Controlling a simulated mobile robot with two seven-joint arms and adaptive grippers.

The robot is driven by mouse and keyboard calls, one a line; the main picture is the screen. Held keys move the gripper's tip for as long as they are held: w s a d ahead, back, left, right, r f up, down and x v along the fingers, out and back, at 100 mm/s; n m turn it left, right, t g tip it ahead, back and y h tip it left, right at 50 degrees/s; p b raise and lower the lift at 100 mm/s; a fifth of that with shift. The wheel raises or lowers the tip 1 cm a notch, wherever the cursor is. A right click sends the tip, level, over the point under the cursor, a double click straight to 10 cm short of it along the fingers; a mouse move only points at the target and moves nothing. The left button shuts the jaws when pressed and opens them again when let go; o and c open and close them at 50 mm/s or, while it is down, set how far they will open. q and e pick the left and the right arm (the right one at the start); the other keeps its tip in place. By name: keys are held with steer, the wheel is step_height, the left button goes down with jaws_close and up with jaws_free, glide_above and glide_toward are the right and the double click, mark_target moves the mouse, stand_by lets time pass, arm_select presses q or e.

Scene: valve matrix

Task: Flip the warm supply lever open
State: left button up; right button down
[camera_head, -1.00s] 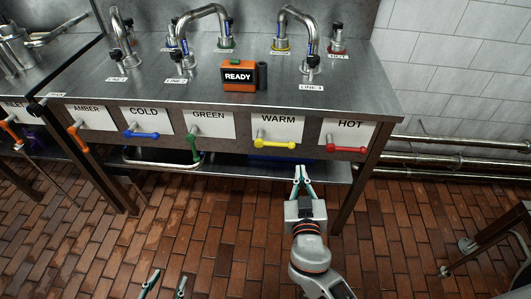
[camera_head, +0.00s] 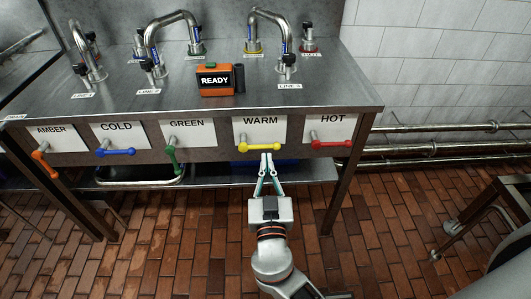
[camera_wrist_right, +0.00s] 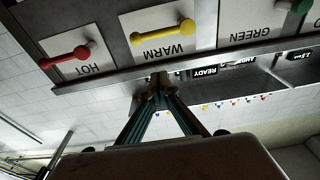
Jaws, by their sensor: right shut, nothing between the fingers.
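The warm supply lever (camera_head: 259,147) is a yellow handle lying level on the table's front panel, under the label WARM. It also shows in the right wrist view (camera_wrist_right: 160,34), where the picture is upside down. My right gripper (camera_head: 266,156) is shut and empty, its fingertips just below the yellow lever in the head view. In the right wrist view the shut fingertips (camera_wrist_right: 160,80) sit near the panel's edge, apart from the yellow lever. My left gripper is not in view now.
A red HOT lever (camera_head: 331,144) lies level to the right. A green lever (camera_head: 172,155) hangs down to the left, beside a level blue COLD lever (camera_head: 116,152) and a slanting orange AMBER lever (camera_head: 44,162). An orange READY box (camera_head: 215,80) stands on the steel table (camera_head: 190,103).

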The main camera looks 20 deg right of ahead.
steer(key=r+p, duration=0.2)
glide_above(265, 147)
steer(key=s, duration=0.1)
steer(key=shift+s+a+f, duration=0.1)
steer(key=shift+s+f, duration=0.05)
steer(key=shift+f, duration=1)
steer(key=shift+s+a+f, duration=0.1)
steer(key=shift+f, duration=1.05)
